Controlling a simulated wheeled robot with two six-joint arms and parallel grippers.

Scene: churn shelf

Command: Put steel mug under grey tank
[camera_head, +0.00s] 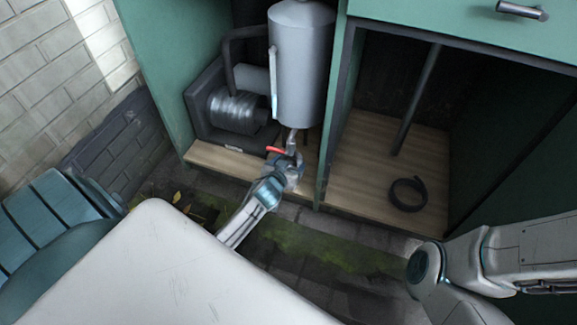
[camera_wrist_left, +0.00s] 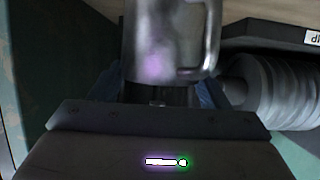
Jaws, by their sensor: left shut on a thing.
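The grey tank (camera_head: 302,65) is an upright cylinder in the left compartment of the green cabinet. A tap with a red lever (camera_head: 275,150) sits at its bottom. My left gripper (camera_head: 288,170) is just below the tap, at the cabinet's front edge. It is shut on the steel mug (camera_wrist_left: 160,45), which shows upright with its handle on the right in the left wrist view. In the head view the mug is hard to tell apart from the gripper. Whether it touches the cabinet floor is hidden. My right arm enters at the lower right; its gripper is out of view.
A dark unit with a ribbed metal coil (camera_head: 237,112) stands left of the tank. A wooden ledge (camera_head: 228,162) runs along the front. The right compartment holds a black hose ring (camera_head: 408,194) and a leaning pole (camera_head: 417,98). A green divider (camera_head: 335,150) separates the compartments.

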